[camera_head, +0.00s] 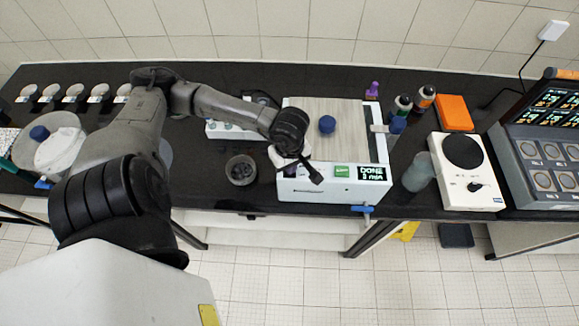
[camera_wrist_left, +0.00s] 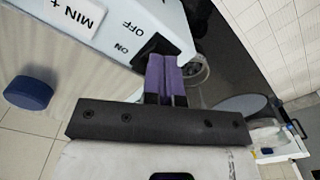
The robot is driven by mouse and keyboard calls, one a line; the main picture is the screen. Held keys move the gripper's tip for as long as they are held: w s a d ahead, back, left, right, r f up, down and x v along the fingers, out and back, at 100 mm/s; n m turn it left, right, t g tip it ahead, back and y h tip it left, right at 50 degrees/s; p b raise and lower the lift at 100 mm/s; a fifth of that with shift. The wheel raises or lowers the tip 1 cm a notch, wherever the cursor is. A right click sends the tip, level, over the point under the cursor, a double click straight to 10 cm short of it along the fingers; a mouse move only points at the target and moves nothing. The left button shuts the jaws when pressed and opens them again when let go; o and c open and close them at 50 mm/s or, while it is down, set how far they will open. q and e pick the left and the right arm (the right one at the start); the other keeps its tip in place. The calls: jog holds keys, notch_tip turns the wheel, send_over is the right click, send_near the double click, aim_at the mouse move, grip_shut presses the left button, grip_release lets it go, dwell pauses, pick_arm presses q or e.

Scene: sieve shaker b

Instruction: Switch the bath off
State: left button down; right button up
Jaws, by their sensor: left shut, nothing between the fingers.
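The bath (camera_head: 330,186) is a white box with a pale lid, near the middle of the bench. Its front carries a green button (camera_head: 342,170) and a display (camera_head: 372,173) reading "DONE 1 MIN". In the left wrist view, a black switch (camera_wrist_left: 153,45) sits beside "OFF" and "ON" labels on the bath's panel (camera_wrist_left: 110,22). My left gripper (camera_head: 318,181) is shut and empty at the bath's front left. Its purple fingers (camera_wrist_left: 163,72) are right by the switch; I cannot tell whether they touch it. The gripper hides part of the switch. My right gripper is not in view.
A blue knob (camera_head: 327,124) stands on the lid. A dark round pot (camera_head: 241,170) is left of the bath. To the right stand a grey-blue container (camera_head: 418,172), several bottles and a white hotplate (camera_head: 464,185). A blue tap (camera_head: 362,209) juts from the bath's front.

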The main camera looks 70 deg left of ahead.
pick_arm(q)
jog(key=shift+f+b, duration=0.3)
jog(key=shift+r, duration=0.15)
jog(key=shift+r+p, duration=0.7)
jog(key=shift+r, duration=0.55)
jog(key=shift+r+p, duration=0.85)
jog(key=shift+r, duration=1.3)
